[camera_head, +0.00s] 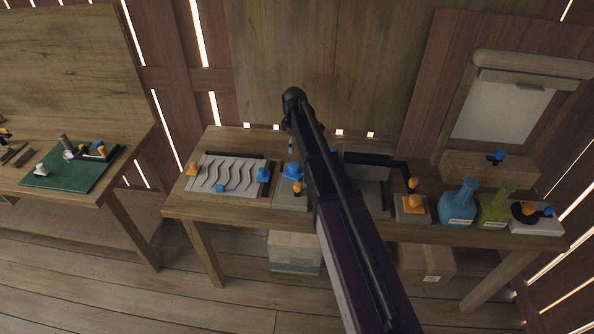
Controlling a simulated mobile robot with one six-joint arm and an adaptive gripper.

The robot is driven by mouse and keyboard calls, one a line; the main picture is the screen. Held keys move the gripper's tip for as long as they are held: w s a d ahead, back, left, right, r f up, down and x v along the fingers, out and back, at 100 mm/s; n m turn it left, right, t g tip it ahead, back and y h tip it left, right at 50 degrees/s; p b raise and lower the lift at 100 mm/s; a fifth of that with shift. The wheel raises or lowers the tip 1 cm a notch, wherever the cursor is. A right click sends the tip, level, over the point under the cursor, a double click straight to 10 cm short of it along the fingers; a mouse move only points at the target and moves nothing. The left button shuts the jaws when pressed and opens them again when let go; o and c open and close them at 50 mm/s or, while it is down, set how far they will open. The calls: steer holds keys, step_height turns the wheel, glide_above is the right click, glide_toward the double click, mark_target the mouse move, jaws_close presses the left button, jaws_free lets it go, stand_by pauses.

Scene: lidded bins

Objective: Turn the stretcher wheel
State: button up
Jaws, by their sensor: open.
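I cannot tell for certain which part is the stretcher wheel. A wooden frame holding a pale sheet (497,112) stands at the back right of the bench. A small blue knob (499,157) sits on the wooden block below it. At the bench's right end, a dark round piece (518,211) with orange and blue parts sits on a light block (540,226). My dark arm crosses the middle of the view, with its upper end left of centre above the bench. My gripper cannot be made out, and nothing shows it touching either piece.
The wooden bench (215,213) carries a grooved grey panel (228,174), a blue flask (460,203), a green flask (494,206) and an orange-knobbed block (411,214). Boxes (294,250) stand below. A green mat (85,176) lies on the left table. My arm hides the bench's middle.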

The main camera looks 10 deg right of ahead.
mark_target(295, 166)
steer(key=shift+f+b, duration=5.5)
steer(key=shift+f, duration=0.35)
